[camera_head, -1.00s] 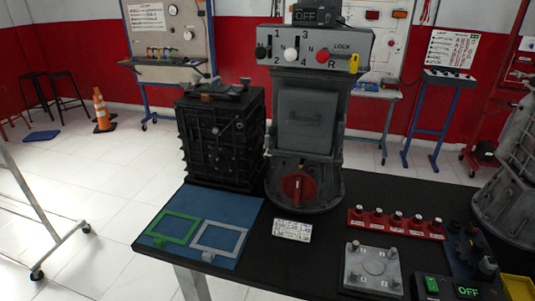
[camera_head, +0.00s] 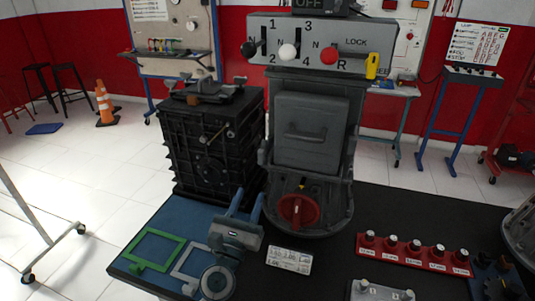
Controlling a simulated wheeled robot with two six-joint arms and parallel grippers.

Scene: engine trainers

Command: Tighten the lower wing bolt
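A black ribbed box (camera_head: 185,150) stands at the left back of the table. A small bolt-like fitting with a short bar (camera_head: 217,132) shows on its front face; I cannot tell for sure whether it is the lower wing bolt. My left gripper (camera_head: 247,203) comes up from the bottom, in front of the box's lower right corner. Its two fingers are apart with nothing between them, and it is below the fitting, not touching it. My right gripper is not in view.
A grey housing (camera_head: 312,130) with a red rotary knob (camera_head: 298,210) stands close right of my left gripper. A blue mat (camera_head: 178,216) with green (camera_head: 158,236) and grey frames lies at left. A white label plate (camera_head: 289,260) and a red rack of knobs (camera_head: 414,256) lie in front.

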